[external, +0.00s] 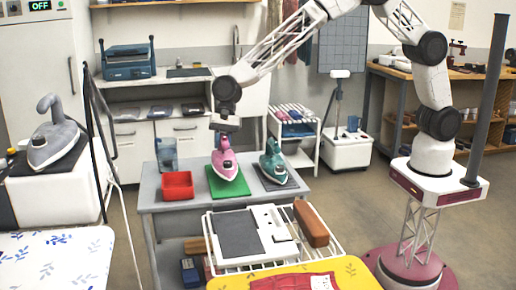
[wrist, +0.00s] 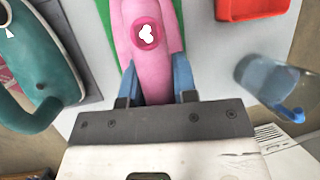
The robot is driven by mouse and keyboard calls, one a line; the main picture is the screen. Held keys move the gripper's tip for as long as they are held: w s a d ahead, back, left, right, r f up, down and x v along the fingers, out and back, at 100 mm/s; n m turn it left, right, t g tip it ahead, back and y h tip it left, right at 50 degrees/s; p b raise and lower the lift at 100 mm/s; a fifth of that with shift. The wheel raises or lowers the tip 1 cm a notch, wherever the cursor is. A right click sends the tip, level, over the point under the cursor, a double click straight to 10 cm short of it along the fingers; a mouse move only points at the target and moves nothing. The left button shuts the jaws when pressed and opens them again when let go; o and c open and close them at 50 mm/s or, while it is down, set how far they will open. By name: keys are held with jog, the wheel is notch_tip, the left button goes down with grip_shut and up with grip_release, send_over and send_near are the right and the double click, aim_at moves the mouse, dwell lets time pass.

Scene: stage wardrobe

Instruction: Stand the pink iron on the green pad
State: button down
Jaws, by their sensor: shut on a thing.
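The pink iron (external: 226,165) is on or just above the green pad (external: 243,187) on the grey table; I cannot tell whether it touches the pad. My gripper (external: 224,133) is above the iron's back end. In the wrist view my gripper (wrist: 158,85) is shut on the pink iron (wrist: 172,15), with a blue finger on each side of it. The iron covers much of the green pad, whose edge (wrist: 107,22) shows at the left in the wrist view. The iron's tip is out of the wrist view.
A teal iron (external: 273,163) stands on a dark pad just right of the green pad. A red tray (external: 177,186) and a clear blue-tinted jug (external: 166,154) are to the left. A white rack (external: 270,235) stands in front of the table.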

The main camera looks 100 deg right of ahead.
jog(key=shift+f, duration=1.25)
jog(key=shift+f, duration=0.1)
jog(key=c, duration=0.9)
grip_release()
jog(key=shift+f, duration=0.1)
jog(key=v, duration=1.2)
jog(key=shift+r, duration=0.25)
